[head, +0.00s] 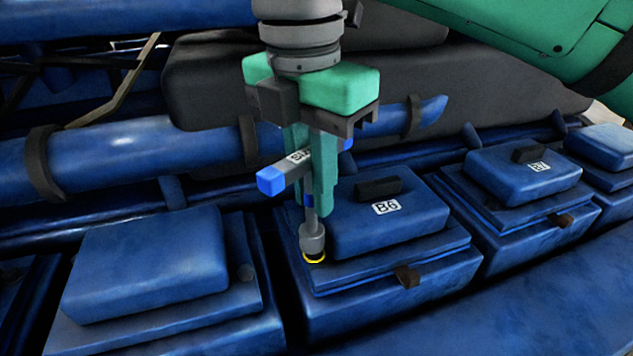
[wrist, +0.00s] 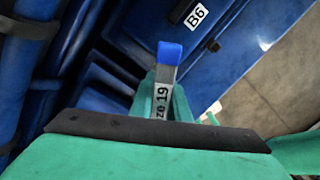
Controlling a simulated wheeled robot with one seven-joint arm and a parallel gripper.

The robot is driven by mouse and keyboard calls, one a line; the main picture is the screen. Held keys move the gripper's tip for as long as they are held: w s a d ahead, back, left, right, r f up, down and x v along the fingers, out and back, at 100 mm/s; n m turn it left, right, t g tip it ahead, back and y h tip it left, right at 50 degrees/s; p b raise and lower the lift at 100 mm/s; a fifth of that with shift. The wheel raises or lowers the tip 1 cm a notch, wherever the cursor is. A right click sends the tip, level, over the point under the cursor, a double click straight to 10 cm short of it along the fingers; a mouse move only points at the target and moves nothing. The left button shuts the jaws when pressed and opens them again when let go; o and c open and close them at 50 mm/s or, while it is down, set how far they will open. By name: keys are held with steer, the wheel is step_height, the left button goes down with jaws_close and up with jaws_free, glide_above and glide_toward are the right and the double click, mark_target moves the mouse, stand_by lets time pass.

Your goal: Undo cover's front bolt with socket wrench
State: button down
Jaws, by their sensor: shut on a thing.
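My gripper (head: 311,175) is shut on the socket wrench (head: 272,181), a grey bar with blue ends and a white label. In the wrist view the wrench (wrist: 166,78) shows a blue tip and a label ending in "19". Its shaft points down, and the socket (head: 312,238) is at the front bolt (head: 314,259), which shows as a yellow ring on the near left corner of the B6 cover (head: 388,222). The socket hides most of the bolt; I cannot tell how far it is seated. The B6 label also shows in the wrist view (wrist: 196,15).
A blue cover (head: 150,265) with no visible label stands to the left, and the B7 cover (head: 525,172) to the right. A blue pipe (head: 130,145) runs behind, below dark grey housings (head: 480,80). A dark handle (head: 378,187) rises from the B6 cover.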

steer(key=shift+s+a+r, duration=0.15)
steer(key=shift+a+r, duration=0.05)
steer(key=shift+r, duration=0.2)
steer(key=shift+d+r, duration=0.15)
steer(key=shift+d, duration=0.15)
steer(key=shift+s+f, duration=0.15)
steer(key=shift+f, duration=0.75)
